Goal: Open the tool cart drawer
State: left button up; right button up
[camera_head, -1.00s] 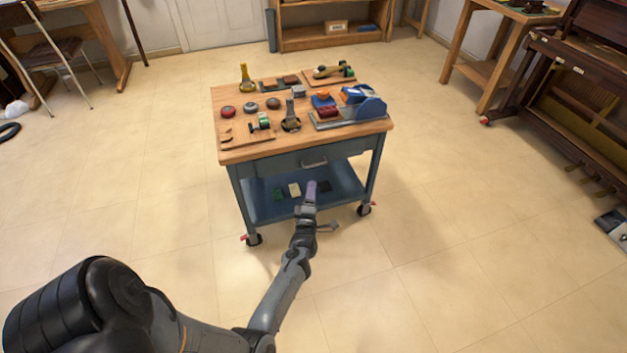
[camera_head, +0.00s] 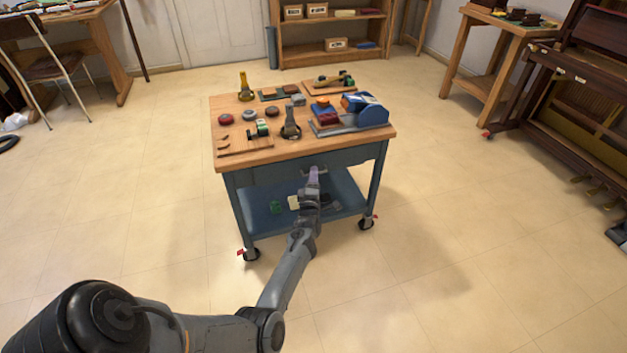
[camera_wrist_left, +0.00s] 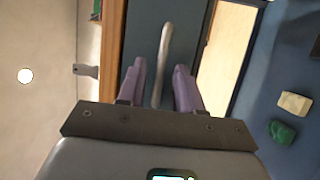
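The tool cart (camera_head: 232,190) has a wooden top and a blue-grey frame on casters. Its closed drawer (camera_head: 262,172) sits under the top, with a pale metal handle that shows in the left wrist view (camera_wrist_left: 162,62). My left gripper (camera_head: 313,172) is at the drawer front, over the handle, in the head view. In the left wrist view its two purple fingers (camera_wrist_left: 160,75) are open, one on each side of the handle bar, with gaps visible between. The handle is partly hidden behind the gripper in the head view. My right gripper is not in view.
Tools, round tins and a blue device (camera_head: 366,110) stand on the cart top. The lower shelf (camera_head: 258,215) holds a few small items. The floor around the cart is clear. A shelf unit (camera_head: 335,58) stands behind and a piano (camera_head: 575,110) at the right.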

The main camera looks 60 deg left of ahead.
pick_arm(q)
grip_shut()
dwell(1.5)
